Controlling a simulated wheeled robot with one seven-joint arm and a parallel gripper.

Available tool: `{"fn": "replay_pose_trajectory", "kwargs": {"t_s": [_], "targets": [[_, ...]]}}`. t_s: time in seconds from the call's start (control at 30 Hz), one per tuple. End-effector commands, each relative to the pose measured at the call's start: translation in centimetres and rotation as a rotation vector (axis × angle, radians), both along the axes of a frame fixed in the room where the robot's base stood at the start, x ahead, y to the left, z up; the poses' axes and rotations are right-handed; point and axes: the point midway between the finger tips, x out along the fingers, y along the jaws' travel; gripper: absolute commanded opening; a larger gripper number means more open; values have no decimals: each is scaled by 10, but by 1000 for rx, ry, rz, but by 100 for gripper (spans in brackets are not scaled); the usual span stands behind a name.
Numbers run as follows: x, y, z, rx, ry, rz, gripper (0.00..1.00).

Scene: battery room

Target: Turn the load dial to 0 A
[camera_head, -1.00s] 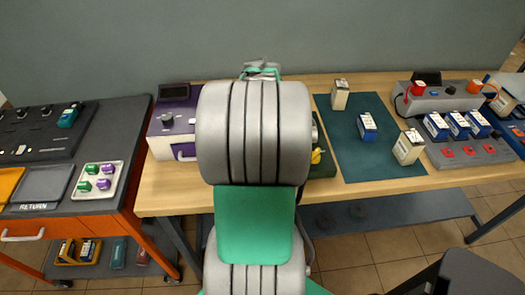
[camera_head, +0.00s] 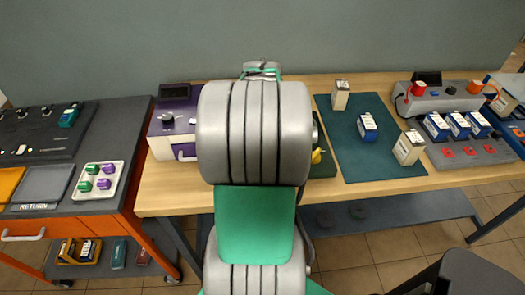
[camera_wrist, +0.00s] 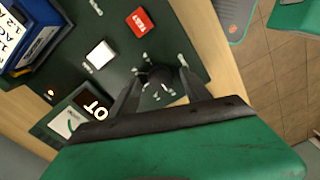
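The load dial (camera_wrist: 155,80) is a dark round knob on a dark green panel (camera_wrist: 115,75) in the wrist view. White marks ring it; its pointer and setting are too small to read. My gripper (camera_wrist: 160,78) is over the panel, one finger on each side of the dial. The fingers are apart, and a gap seems to show beside the knob; contact is not clear. In the head view my arm hides the gripper and dial; only an edge of the dark green unit (camera_head: 324,168) shows, with a yellow part (camera_head: 316,156).
On the panel are a red TEST button (camera_wrist: 139,22), a white square (camera_wrist: 100,54) and a small meter (camera_wrist: 68,122). A blue battery (camera_wrist: 40,45) is close at upper left. A purple and white device (camera_head: 172,135) stands left of my arm, a green mat (camera_head: 365,150) right.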

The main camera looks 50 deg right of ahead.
Motion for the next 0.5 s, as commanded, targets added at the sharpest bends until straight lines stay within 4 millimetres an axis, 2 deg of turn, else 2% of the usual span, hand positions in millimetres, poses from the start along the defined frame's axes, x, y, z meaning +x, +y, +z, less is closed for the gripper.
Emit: {"fn": "replay_pose_trajectory", "kwargs": {"t_s": [0.27,0.5], "targets": [[0,0,5,-1,0,-1,56],[1,-1,49,-2,-2,0,56]]}}
